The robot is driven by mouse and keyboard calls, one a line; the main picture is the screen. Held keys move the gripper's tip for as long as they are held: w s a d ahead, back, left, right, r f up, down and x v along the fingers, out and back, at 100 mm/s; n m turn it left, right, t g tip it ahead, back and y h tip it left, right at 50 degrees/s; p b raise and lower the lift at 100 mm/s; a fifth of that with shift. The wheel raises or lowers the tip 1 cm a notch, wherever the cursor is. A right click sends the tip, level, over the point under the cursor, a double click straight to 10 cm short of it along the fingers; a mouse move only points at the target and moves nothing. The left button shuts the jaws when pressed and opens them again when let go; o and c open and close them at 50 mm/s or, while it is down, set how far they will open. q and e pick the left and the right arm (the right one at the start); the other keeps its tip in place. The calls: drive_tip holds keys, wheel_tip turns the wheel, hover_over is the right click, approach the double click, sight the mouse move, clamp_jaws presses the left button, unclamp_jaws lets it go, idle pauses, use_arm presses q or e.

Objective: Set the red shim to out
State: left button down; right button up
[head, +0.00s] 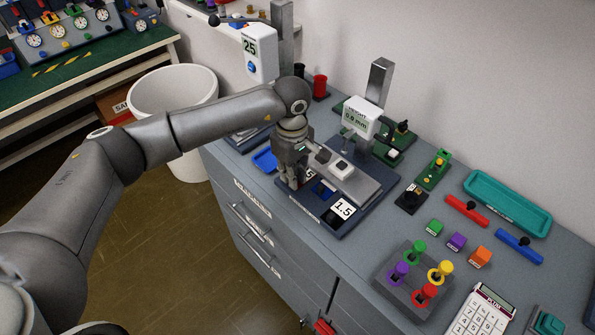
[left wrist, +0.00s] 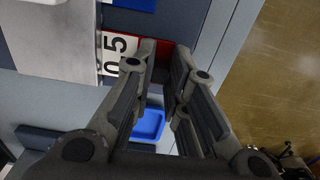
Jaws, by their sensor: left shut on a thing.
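The shim fixture is a dark blue base (head: 318,222) with a grey block (head: 350,187) on the counter, with a white 1.5 label (head: 343,208) at its front corner. My left gripper (head: 291,183) points down over the base's left end. In the left wrist view, its fingers (left wrist: 165,62) are closed on a red piece, which I take for the red shim (left wrist: 163,48). A white label reading about 0.5 (left wrist: 118,48) lies beside it. The fingers hide most of the red piece, so how far it sits in its slot cannot be told. My right gripper is out of view.
A blue tray (head: 265,160) lies close behind the gripper. A white gauge reading 0.0 mm (head: 361,117) stands on a post behind the fixture. Colored pegs in a grey block (head: 399,291) and a calculator (head: 481,314) are at the right. A white bin (head: 172,92) stands left of the counter.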

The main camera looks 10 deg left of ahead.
use_arm(q)
drive_tip(key=shift+s+a, duration=0.65)
drive_tip(key=shift+s, duration=0.35)
drive_tip(key=shift+w+d+f, duration=0.1)
drive_tip(key=shift+w, duration=0.1)
drive_tip(key=c, duration=1.9)
unclamp_jaws()
drive_tip(key=shift+o, duration=0.9)
drive_tip(key=shift+s, duration=0.15)
drive_tip(key=shift+r, duration=0.25)
wheel_tip(320, 180, up, 12)
drive_tip(key=shift+f, duration=0.15)
